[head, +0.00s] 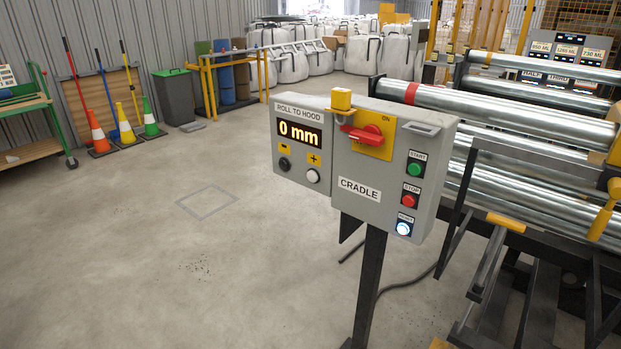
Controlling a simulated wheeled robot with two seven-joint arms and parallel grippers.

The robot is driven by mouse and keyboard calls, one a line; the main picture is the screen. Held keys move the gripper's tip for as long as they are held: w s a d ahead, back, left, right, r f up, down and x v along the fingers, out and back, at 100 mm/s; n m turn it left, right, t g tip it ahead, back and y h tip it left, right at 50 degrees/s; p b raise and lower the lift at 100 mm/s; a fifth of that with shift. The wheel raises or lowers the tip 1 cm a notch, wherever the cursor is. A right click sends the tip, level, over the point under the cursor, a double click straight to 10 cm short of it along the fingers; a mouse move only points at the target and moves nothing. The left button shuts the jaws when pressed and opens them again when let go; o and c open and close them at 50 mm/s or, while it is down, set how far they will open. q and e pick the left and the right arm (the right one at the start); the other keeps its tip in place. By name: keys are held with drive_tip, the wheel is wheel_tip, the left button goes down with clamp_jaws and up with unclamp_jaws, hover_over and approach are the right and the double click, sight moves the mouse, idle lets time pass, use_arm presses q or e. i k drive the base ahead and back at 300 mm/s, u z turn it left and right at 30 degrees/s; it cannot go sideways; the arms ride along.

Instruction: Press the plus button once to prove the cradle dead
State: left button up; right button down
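In the head view a grey control box (387,214) labelled CRADLE stands on a dark post. Its left panel, headed ROLL TO HOOD, has a display (299,134) reading 0 mm. The white plus button (312,176) sits under a yellow plus label, right of a black button (285,164) under a yellow minus label. A red rotary switch (366,133) on a yellow plate is at the top, with ON legible to its upper right. Green START (413,169), red STOP (408,200) and lit bluish-white (404,228) buttons run down the right side. Neither gripper is in view.
Steel rollers (500,115) and a dark frame fill the right side. A cable runs on the floor behind the post. Traffic cones (98,132), a grey bin (176,98) and a green trolley (40,110) stand at the back left. The concrete floor (130,240) at left is clear.

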sight(312, 176)
drive_tip(key=k, duration=1.2)
drive_tip(key=u, duration=1)
drive_tip(key=i, duration=1.6)
drive_tip(key=z, duration=0.25)
drive_tip(key=i, duration=1.2)
drive_tip(key=z, duration=1.25)
drive_tip(key=i, duration=0.25)
drive_tip(key=z, duration=0.3)
